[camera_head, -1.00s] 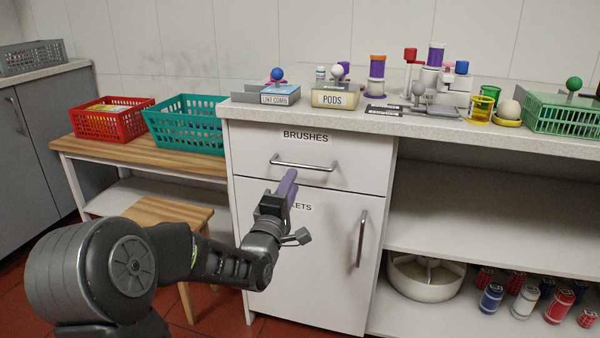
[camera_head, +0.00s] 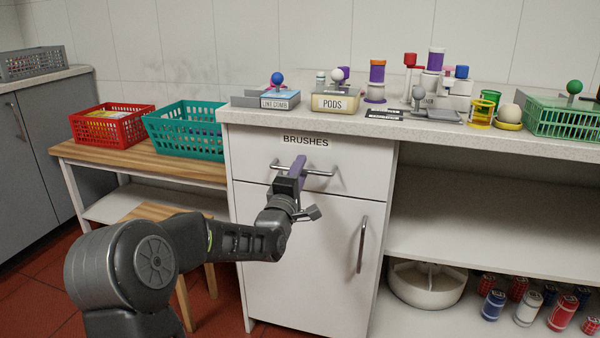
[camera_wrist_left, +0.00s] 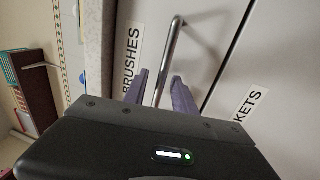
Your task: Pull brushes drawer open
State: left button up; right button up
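The white BRUSHES drawer (camera_head: 255,158) is shut, flush at the top of the cabinet, with a horizontal metal bar handle (camera_head: 322,174). My left gripper (camera_head: 298,168) is at this handle, its purple fingers over the bar's middle. In the left wrist view, the handle (camera_wrist_left: 170,48) runs between the two purple fingers (camera_wrist_left: 161,88), which stand apart with gaps beside the bar. The gripper looks open around the handle; exact contact is hard to tell. My right gripper is in no view.
Below is a cabinet door (camera_head: 300,260) with an upright handle (camera_head: 362,245). The countertop (camera_head: 420,128) above holds a PODS box (camera_head: 336,102) and several small items. A wooden bench (camera_head: 150,160) with red (camera_head: 112,125) and teal (camera_head: 185,130) baskets stands left.

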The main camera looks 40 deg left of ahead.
pick_arm(q)
grip_shut()
dwell(1.4)
